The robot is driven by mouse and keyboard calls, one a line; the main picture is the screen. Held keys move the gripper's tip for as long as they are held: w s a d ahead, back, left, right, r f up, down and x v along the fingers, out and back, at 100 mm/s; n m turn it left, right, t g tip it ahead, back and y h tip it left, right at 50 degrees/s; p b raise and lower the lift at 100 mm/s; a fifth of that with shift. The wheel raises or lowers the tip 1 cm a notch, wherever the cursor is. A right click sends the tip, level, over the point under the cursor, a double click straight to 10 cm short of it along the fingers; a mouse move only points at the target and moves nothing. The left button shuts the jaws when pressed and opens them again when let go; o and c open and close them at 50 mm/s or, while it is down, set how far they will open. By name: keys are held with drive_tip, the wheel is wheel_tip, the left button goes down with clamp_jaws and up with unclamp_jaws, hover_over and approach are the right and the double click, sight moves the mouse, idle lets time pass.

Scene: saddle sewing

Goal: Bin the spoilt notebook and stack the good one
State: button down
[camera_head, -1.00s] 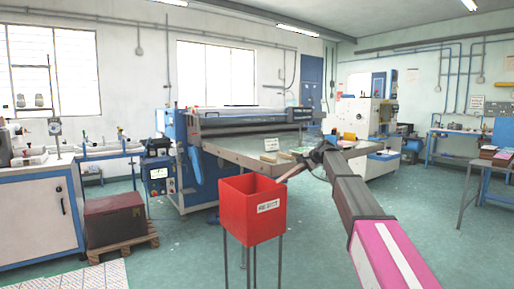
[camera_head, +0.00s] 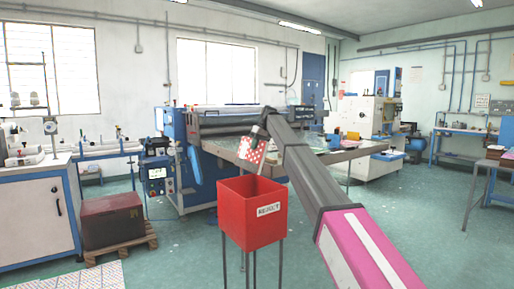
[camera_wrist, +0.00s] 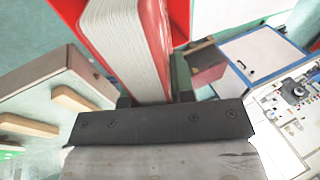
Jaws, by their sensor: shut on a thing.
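My gripper (camera_head: 261,131) is shut on a notebook (camera_head: 252,153) with a red, white-dotted cover. It holds the notebook hanging down, slightly tilted, above the red bin (camera_head: 250,225) labelled REJECT. In the wrist view the notebook's page edges (camera_wrist: 133,45) show between my gripper's fingers (camera_wrist: 155,98), with part of the bin's red wall (camera_wrist: 178,20) beyond. The bin's inside is mostly hidden by its front wall in the head view. I cannot make out a second notebook for certain.
The work table (camera_wrist: 45,95) beside the bin bears light wooden strips (camera_wrist: 85,108). A blue and grey machine (camera_head: 200,150) stands behind. A brown box (camera_head: 110,218) on a pallet is at left. A side table (camera_head: 490,164) at right bears a stack. Open floor lies between.

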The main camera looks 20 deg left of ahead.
wheel_tip(320, 180, down, 24)
idle(2.0)
drive_tip(key=c, duration=0.9)
unclamp_jaws()
drive_tip(key=shift+d, duration=0.1)
drive_tip(key=shift+r, duration=0.1)
drive_tip(key=shift+r, duration=9)
